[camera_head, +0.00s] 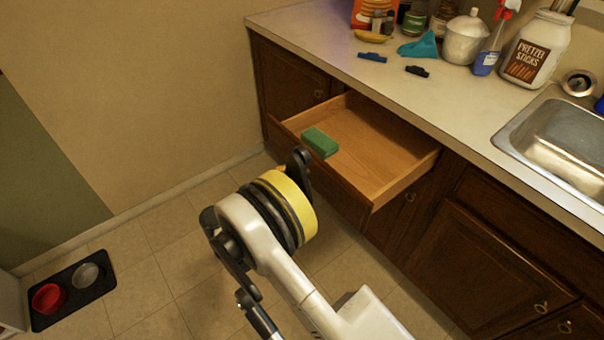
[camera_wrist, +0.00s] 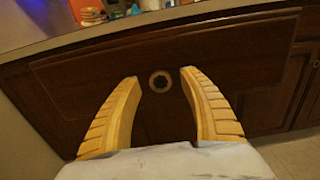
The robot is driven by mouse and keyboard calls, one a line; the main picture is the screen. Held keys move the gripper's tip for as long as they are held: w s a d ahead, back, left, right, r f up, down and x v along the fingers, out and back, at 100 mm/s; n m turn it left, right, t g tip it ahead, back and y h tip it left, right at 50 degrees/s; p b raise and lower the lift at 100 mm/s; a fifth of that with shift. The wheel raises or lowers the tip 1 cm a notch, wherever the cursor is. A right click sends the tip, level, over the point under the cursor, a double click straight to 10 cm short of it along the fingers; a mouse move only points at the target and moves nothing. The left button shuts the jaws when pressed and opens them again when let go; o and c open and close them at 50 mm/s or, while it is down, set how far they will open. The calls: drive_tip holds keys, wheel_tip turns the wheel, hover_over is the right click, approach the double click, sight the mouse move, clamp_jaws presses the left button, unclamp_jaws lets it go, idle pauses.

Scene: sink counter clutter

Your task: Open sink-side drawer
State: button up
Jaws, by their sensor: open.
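The sink-side drawer (camera_head: 372,146) is pulled well out from under the counter, and its light wooden inside shows in the head view. A green sponge (camera_head: 320,142) rests at its front left part. In the wrist view the dark drawer front (camera_wrist: 82,75) fills the middle, with a round metal knob (camera_wrist: 160,82) on it. My gripper (camera_wrist: 161,75) is open, with its yellow fingers on either side of the knob in that picture. I cannot tell whether they touch it. In the head view my gripper (camera_head: 290,205) is just in front of the drawer, hiding part of its front.
The counter (camera_head: 440,100) holds a pretzel jar (camera_head: 535,50), a spray bottle (camera_head: 489,50), a white canister (camera_head: 465,38) and a teal cloth (camera_head: 419,47). The sink (camera_head: 560,140) is at right. Closed cabinets flank the drawer. A pet bowl tray (camera_head: 72,290) lies on the floor at left.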

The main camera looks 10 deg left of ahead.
drive_tip(key=v, duration=0.9)
drive_tip(key=shift+s+a, duration=0.25)
drive_tip(key=shift+s, duration=0.1)
drive_tip(key=shift+a, duration=0.1)
